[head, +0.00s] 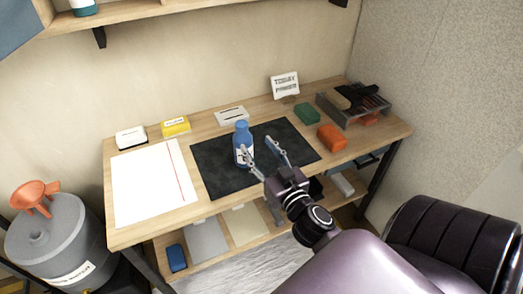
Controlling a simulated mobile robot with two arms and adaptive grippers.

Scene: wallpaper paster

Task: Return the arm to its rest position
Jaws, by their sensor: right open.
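My right gripper (261,157) is open over the black mat (215,178) on the wooden table, its two fingers spread apart and pointing to the back of the table. A blue bottle with a white label (242,138) stands upright on the mat, just beyond the left finger. That finger overlaps the bottle's lower right side in the picture, and I cannot tell whether they touch. My right arm (350,262) reaches in from the lower right. My left gripper is not in view.
A white sheet (150,183) lies left of the mat. An orange block (332,137), a green block (306,113) and a tray of tools (354,105) are at the right. A grey tank (60,240) with an orange funnel (36,197) stands left of the table. A shelf (140,10) hangs above.

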